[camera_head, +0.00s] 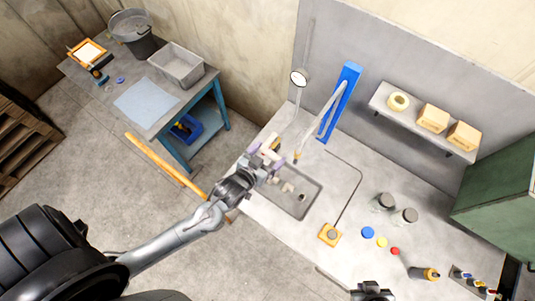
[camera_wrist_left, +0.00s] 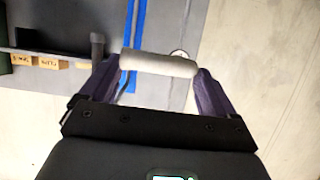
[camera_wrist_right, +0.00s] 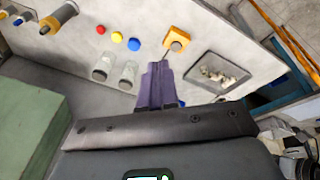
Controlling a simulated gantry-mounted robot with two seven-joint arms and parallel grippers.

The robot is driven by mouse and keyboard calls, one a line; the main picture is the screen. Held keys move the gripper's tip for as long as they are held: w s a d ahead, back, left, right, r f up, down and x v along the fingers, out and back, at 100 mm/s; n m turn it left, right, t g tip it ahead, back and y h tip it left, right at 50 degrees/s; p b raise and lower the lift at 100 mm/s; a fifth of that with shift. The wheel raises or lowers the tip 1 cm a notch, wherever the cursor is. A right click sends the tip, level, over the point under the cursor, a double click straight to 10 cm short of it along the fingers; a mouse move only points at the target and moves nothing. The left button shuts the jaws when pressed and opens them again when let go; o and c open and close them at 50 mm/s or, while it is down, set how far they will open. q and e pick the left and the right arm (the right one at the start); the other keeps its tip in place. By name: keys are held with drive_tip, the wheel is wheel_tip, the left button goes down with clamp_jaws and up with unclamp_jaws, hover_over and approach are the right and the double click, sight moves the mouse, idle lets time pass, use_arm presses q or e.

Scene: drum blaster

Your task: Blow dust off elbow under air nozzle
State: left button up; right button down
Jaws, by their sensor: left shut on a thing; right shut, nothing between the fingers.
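My left gripper (camera_head: 266,160) is shut on a whitish elbow (camera_head: 270,154), held above the far left part of the grey bench. In the left wrist view the elbow (camera_wrist_left: 158,64) shows as a pale tube spanning the two purple fingers. The air nozzle (camera_head: 296,156) hangs on a grey hose from a blue post (camera_head: 340,98), just right of the elbow. I cannot tell whether the nozzle is directly over it. Any dust is too small to see. My right gripper (camera_wrist_right: 157,85) is shut and empty, above the bench's front edge in the head view.
A sunken tray (camera_head: 313,203) holds several pale fittings below the left gripper. A yellow box with a grey button (camera_head: 330,235) is cabled on the bench. A blue table (camera_head: 205,92) is left.

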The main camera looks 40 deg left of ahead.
drive_tip(key=w+a+f+n+g, duration=0.15)
drive_tip(key=f+n, duration=0.35)
drive_tip(key=f, duration=0.6)
drive_tip(key=a+f+n+g, duration=0.25)
drive_tip(key=f+n, duration=0.25)
drive_tip(key=f, duration=0.5)
drive_tip(key=w+a+r+t+b, duration=0.1)
drive_tip(key=w+a, duration=0.2)
drive_tip(key=w, duration=0.3)
drive_tip(key=w+a+r+b, duration=0.1)
drive_tip(key=w+a, duration=0.2)
drive_tip(key=w, duration=0.4)
drive_tip(key=shift+n, duration=0.3)
drive_tip(key=f+b, duration=0.4)
drive_tip(key=b, duration=0.1)
drive_tip(key=shift+d+f, duration=0.25)
drive_tip(key=shift+f, duration=0.1)
drive_tip(key=shift+f+b, duration=0.65)
drive_tip(key=shift+f, duration=0.25)
